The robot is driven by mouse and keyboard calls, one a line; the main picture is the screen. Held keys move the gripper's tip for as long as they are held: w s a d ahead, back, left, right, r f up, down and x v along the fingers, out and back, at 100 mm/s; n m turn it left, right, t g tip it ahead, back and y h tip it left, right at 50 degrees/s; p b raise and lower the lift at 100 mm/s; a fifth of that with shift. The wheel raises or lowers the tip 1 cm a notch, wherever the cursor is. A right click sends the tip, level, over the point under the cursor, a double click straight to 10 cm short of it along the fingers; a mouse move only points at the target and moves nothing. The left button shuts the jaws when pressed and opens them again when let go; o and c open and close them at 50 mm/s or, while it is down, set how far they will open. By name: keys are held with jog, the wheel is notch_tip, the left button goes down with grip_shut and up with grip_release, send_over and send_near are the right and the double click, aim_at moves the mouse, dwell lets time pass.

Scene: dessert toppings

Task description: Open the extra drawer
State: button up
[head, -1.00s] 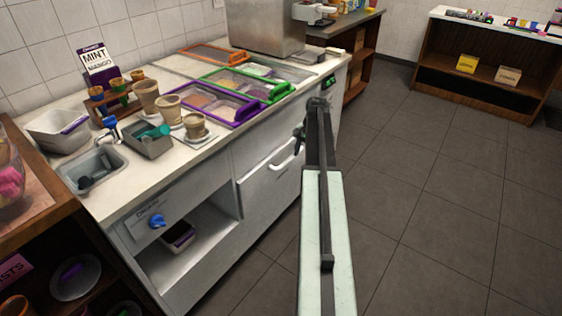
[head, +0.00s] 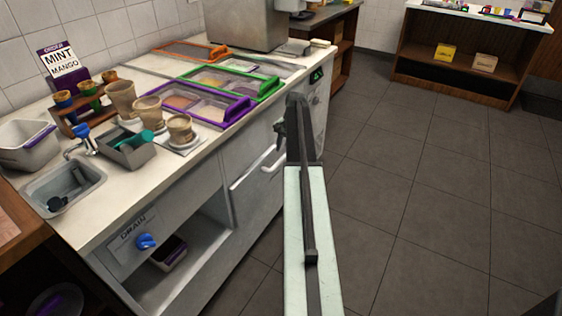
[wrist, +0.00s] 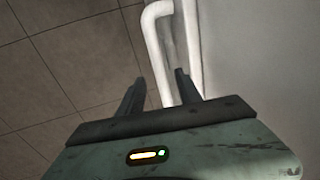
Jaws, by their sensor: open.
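The counter's front has a grey drawer panel (head: 255,197) with a white bar handle (head: 250,171). A second white handle (head: 271,166) shows just to its right, partly behind my arm. Both fronts look closed. I see no label reading "extra". My gripper (head: 280,131) is beside the counter front, near the second handle, and partly hidden by my arm. In the wrist view my gripper (wrist: 160,76) is open, and a white bent bar handle (wrist: 158,50) runs between its fingers. Another white bar (wrist: 192,45) lies to the right. I cannot tell whether the fingers touch either.
On the counter (head: 110,215) stand a sink (head: 64,188), cups, a grey bin and topping trays with purple (head: 200,101), green and orange frames. Floor (head: 420,190) to the right is clear.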

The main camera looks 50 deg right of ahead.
aim_at(282, 158)
jog(key=f+b, duration=0.2)
jog(key=f, duration=0.1)
jog(key=f+b, duration=0.1)
jog(key=shift+w+a+f, duration=0.1)
jog(key=shift+w+f, duration=0.1)
jog(key=shift+w, duration=0.2)
jog(key=shift+r, duration=0.1)
grip_shut()
dwell(0.9)
